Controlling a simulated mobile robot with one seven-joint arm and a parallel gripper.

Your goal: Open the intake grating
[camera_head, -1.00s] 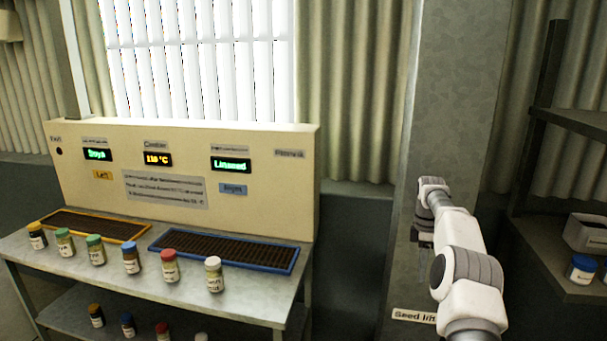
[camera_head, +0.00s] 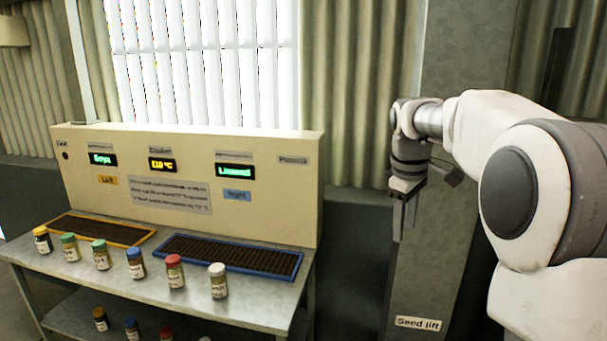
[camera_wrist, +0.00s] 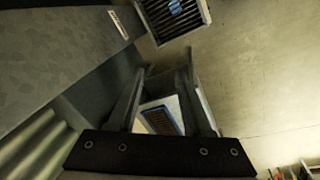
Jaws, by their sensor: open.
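A barred dark grating (camera_wrist: 172,18) in a pale frame with a blue piece on it shows at the top edge of the wrist view, partly cut off. It lies beside the grey column's foot and I take it for the intake grating. It does not show in the head view. My gripper (camera_head: 401,235) hangs in front of the grey column (camera_head: 445,130), fingers pointing down. In the wrist view, my gripper (camera_wrist: 163,80) is open, with nothing held between its fingers, and the grating is beyond them.
A "Seed lift" label (camera_head: 418,323) is low on the column. At left, a metal table (camera_head: 130,285) carries a control panel (camera_head: 190,185), a yellow-framed tray (camera_head: 100,228), a blue-framed tray (camera_head: 230,255) and several capped jars (camera_head: 175,272). Pale floor (camera_wrist: 255,70) is open beside the grating.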

